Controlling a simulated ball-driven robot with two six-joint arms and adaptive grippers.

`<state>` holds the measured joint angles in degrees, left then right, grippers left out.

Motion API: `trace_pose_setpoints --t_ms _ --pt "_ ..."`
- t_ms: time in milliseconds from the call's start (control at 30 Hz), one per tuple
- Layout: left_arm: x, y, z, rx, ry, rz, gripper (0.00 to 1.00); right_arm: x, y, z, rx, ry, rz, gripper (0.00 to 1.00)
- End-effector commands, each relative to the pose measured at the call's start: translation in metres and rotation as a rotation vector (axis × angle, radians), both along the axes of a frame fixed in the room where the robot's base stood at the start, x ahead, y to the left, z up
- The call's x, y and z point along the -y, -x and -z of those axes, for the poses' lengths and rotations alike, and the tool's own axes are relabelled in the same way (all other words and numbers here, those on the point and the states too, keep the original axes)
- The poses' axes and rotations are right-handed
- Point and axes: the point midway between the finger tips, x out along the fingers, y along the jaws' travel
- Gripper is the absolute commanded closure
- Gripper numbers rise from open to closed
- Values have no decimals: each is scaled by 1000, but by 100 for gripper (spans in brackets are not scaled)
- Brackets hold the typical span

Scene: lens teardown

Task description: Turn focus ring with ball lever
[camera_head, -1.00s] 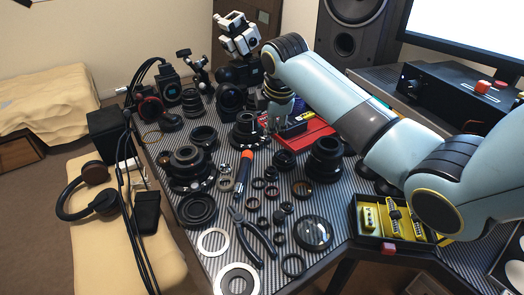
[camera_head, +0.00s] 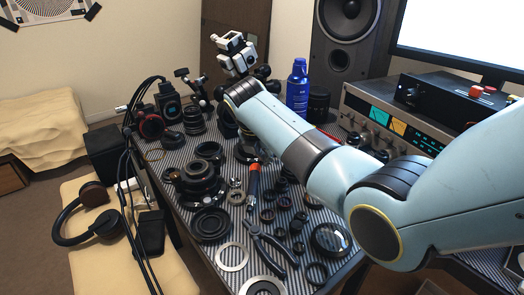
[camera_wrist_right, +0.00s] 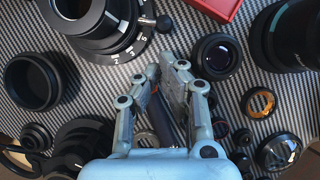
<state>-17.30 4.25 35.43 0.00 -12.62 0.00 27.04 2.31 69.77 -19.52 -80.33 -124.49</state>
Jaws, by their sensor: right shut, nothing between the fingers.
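In the right wrist view, a black lens (camera_wrist_right: 112,30) stands at the upper left, with white numbers on its ring. A small dark round knob (camera_wrist_right: 165,23) shows at the right edge of that ring and may be the ball lever. My right gripper (camera_wrist_right: 167,68) is shut and empty. Its fingertips lie below and right of the ring in the picture, apart from the knob as far as I can see. In the head view, my right arm hides most of the gripper and part of the bench around it. My left gripper is not in view.
Several loose rings and lens parts crowd the striped mat, among them a dark ring (camera_wrist_right: 217,55) right of the fingertips. Pliers (camera_head: 262,240) and an orange-handled screwdriver (camera_head: 253,180) lie in front. A blue bottle (camera_head: 297,88) stands behind my arm.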

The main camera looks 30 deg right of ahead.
Motion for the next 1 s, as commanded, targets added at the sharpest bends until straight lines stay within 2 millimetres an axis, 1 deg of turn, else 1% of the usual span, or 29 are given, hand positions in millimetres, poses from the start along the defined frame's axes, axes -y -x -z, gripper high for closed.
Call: trace_pose_setpoints --t_ms 33,100,233,633,833,900,1000 --pt "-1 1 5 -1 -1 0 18 3 -2 10 -2 0 2 100" --pt "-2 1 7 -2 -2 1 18 6 -4 18 -1 -1 1 100" --pt "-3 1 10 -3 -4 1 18 11 -7 27 1 0 2 100" --pt "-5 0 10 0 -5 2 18 12 -8 28 1 -1 0 100" --pt "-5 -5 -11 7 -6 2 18 24 -11 22 0 0 -75 100" --pt "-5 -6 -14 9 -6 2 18 27 -12 23 1 -1 -99 100" --pt "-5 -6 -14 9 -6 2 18 28 -13 26 2 -1 -110 100"
